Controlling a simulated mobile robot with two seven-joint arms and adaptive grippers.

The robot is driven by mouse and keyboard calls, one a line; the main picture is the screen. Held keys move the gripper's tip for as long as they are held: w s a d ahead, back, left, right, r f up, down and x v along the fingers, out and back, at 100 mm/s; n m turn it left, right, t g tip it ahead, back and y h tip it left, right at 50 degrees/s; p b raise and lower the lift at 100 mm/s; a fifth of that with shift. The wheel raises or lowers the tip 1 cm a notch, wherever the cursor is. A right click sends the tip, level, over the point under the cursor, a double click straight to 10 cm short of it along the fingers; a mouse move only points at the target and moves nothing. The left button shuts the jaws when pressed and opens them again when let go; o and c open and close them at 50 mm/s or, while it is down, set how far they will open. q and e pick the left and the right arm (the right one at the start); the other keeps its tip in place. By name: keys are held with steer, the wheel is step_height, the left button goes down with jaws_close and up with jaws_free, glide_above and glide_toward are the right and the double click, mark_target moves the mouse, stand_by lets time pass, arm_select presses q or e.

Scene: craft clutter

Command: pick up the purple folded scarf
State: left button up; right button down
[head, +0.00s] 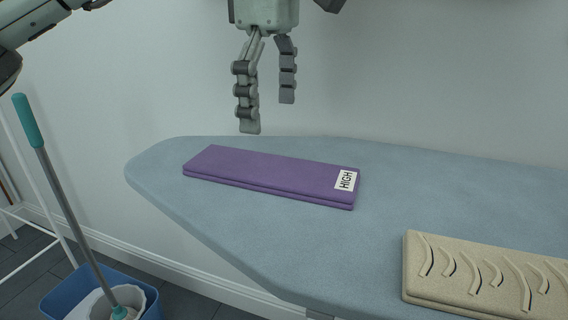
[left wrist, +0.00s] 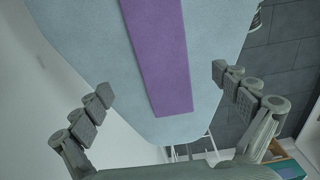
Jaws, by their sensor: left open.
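The purple folded scarf (head: 265,174) lies flat on the blue-grey ironing board (head: 385,205), a long slab with a white label reading HIGH at its right end. It also shows in the left wrist view (left wrist: 161,55), its near end pointing between the fingers. My left gripper (head: 268,115) is open and empty, fingers pointing down, above the scarf and apart from it. In the left wrist view its fingers (left wrist: 162,85) are spread wide on either side of the scarf. My right gripper does not show.
A beige folded piece with curved markings (head: 490,275) lies at the board's right front. A blue bucket (head: 60,292) with a teal-handled mop (head: 70,205) stands on the floor at left. A pale wall rises behind the board. The board is clear around the scarf.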

mark_target(270, 166)
arm_select(q)
step_height(270, 166, down, 3)
steer(key=shift+a+r, duration=0.1)
steer(key=shift+a, duration=0.05)
step_height(270, 166, down, 5)
steer(key=shift+s+r+b, duration=0.1)
steer(key=shift+r+b, duration=0.1)
steer(key=shift+b, duration=0.1)
steer(key=c, duration=1.3)
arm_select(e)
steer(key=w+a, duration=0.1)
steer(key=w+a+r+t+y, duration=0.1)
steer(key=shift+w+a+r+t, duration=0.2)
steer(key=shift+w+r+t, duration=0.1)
